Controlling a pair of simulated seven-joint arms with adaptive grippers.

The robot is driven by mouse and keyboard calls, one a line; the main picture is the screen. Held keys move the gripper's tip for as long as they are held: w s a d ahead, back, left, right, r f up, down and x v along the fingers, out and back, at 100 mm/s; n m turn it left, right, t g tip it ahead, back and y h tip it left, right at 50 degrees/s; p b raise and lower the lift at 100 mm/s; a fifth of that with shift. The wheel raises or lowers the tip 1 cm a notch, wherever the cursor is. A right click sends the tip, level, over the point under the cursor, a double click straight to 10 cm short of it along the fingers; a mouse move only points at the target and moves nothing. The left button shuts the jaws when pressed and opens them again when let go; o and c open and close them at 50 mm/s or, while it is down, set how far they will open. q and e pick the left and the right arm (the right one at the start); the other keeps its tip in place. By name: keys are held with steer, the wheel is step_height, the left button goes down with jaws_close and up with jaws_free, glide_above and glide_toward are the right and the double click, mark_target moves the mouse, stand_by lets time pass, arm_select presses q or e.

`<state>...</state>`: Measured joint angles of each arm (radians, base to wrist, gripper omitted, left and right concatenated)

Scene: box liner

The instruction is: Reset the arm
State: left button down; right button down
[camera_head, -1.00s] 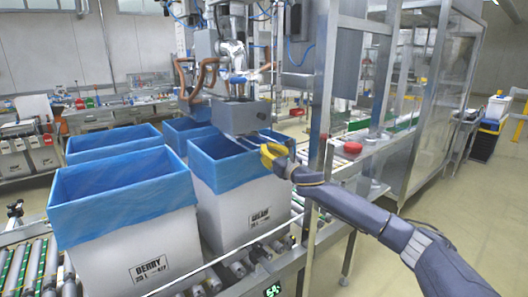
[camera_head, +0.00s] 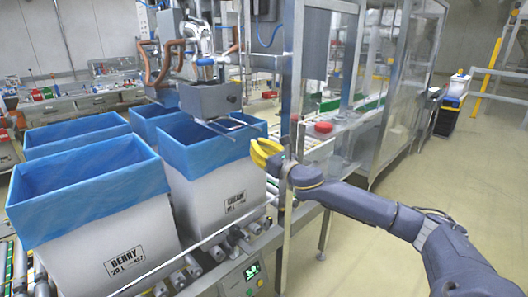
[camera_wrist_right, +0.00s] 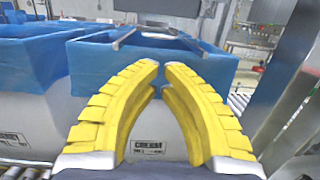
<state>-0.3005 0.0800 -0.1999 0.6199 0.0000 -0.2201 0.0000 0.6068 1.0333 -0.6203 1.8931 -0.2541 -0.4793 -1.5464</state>
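My right gripper (camera_head: 256,152) has yellow fingers and is in front of the right side of the CREAM box (camera_head: 208,195). In the right wrist view its fingertips (camera_wrist_right: 162,66) are close together with a narrow gap and nothing between them. Beyond them in that view are the CREAM box's white wall (camera_wrist_right: 150,115) and its blue liner (camera_wrist_right: 200,65). The right arm (camera_head: 370,205) reaches in from the lower right. The gripper looks apart from the liner, but the exact distance is unclear. My left gripper is not in view.
A DERRY box (camera_head: 105,245) with a blue liner stands left of the CREAM box on a roller conveyor (camera_head: 185,275). More lined boxes stand behind. A metal post (camera_head: 290,110) and a red button (camera_head: 323,127) are near the gripper. Open floor (camera_head: 450,200) lies right.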

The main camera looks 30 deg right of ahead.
steer(key=shift+v, duration=1.65)
